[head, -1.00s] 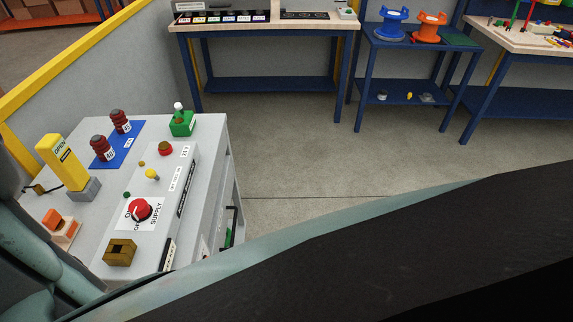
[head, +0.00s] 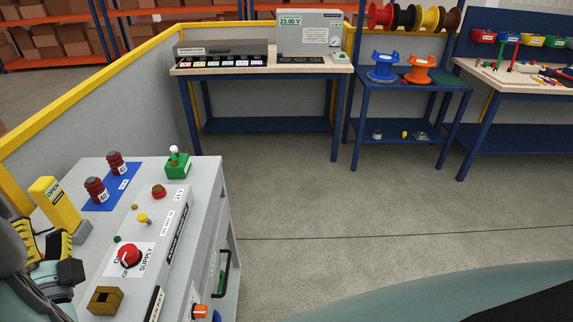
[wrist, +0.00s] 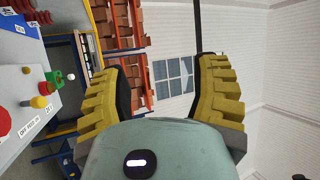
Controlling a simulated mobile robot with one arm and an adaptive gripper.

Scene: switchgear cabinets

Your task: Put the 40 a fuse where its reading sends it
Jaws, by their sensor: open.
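Two dark red ribbed fuses stand upright on a blue mat (head: 104,201) on the grey cabinet top at left in the head view. The nearer fuse (head: 96,186) carries a white label that seems to read 40. The farther fuse (head: 116,160) has a label too small to read surely. My gripper (head: 62,250), with yellow ribbed fingers, is at the left edge, near the yellow OPEN block and apart from the fuses. In the wrist view my gripper (wrist: 160,85) is open and empty, its fingers spread. No fuse shows between them.
The cabinet top also holds a yellow OPEN block (head: 52,202), a red SUPPLY knob (head: 130,255), a brown square socket (head: 104,300) and a green block with a white-tipped lever (head: 177,164). A bench with a meter reading 23.00 V (head: 310,30) stands behind. Floor at right is clear.

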